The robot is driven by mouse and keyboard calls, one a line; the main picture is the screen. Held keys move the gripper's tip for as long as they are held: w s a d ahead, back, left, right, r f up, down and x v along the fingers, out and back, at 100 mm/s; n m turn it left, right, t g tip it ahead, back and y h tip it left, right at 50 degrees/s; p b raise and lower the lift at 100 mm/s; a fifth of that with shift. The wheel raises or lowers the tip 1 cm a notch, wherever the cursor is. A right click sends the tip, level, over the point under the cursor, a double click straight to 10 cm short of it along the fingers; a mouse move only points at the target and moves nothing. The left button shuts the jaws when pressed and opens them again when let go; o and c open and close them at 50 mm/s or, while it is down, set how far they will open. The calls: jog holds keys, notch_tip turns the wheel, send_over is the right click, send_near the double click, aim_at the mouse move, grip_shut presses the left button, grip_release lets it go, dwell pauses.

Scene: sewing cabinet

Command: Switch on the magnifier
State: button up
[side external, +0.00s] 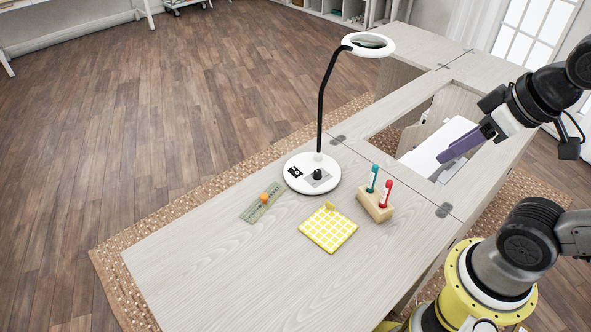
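The magnifier is a white ring head (352,38) on a black gooseneck (321,100), rising from a round white base (299,184) on the cabinet top. A black knob (317,174) sits on a grey plate on the base, with a small black label to its left. No glow shows on the ring. My gripper (447,153) is right of the magnifier, above the cabinet's opening and well apart from the base. A long purple part extends from its end, down to the left. I cannot tell whether this is its fingers or something held.
A wooden block (368,204) with a teal and a red tool stands right of the base. A yellow checked pad (328,229) lies in front, and a green ruler (254,211) with an orange item lies left. The near left cabinet top (220,270) is clear.

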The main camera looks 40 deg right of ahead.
jog(key=w+r+t, duration=0.1)
jog(key=w+r, duration=0.1)
jog(key=shift+w+r, duration=0.1)
jog(key=shift+r, duration=0.3)
jog(key=c, duration=0.5)
jog(key=shift+m, duration=0.3)
jog(key=w+r, duration=0.2)
jog(key=w, duration=0.1)
jog(key=w+r, duration=0.1)
jog(key=w, duration=0.1)
grip_shut()
jog(key=w+a+f+g, duration=0.1)
jog(key=w+f, duration=0.1)
jog(key=w, duration=0.8)
jog(key=w+f+g, duration=0.1)
jog(key=w+f, duration=0.1)
jog(key=w, duration=0.9)
jog(key=w+a+f+g, duration=0.1)
jog(key=w+f, duration=0.2)
jog(key=f, duration=0.4)
jog(key=w+f+g, duration=0.1)
jog(key=w+f, duration=0.2)
jog(key=f, duration=0.5)
jog(key=shift+w+a, duration=0.2)
jog(key=shift+a, duration=0.2)
